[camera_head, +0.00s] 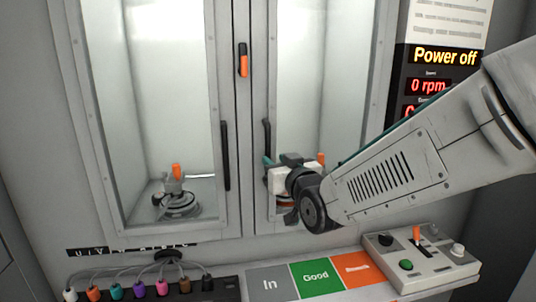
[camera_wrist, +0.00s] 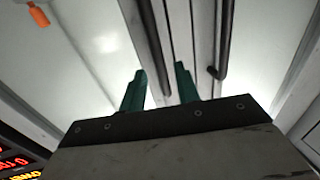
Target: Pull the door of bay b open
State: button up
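A cabinet has two glass doors, a left door (camera_head: 226,30) and a right door (camera_head: 258,40); I see no readable bay label. The right door has a dark vertical handle (camera_head: 266,138), and the left door has another (camera_head: 226,155). My gripper (camera_head: 268,161) is in front of the right door, at the lower part of its handle. In the wrist view, my gripper's teal fingers (camera_wrist: 160,88) are apart, and the right door's handle (camera_wrist: 150,35) runs between them. Whether they touch it is unclear. Both doors look shut.
An orange-and-black latch (camera_head: 243,60) sits between the doors. Motor-like assemblies, one clearly visible (camera_head: 178,203), stand inside. Below are coloured plugs (camera_head: 137,290), a mat marked In, Good and another word (camera_head: 268,283), and a control box (camera_head: 420,262). A display (camera_head: 443,56) reads Power off.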

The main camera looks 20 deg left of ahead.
aim_at(269, 154)
jog(key=x, duration=0.6)
jog(key=shift+w, duration=0.2)
jog(key=shift+c, duration=0.3)
grip_shut()
jog(key=shift+s, duration=0.1)
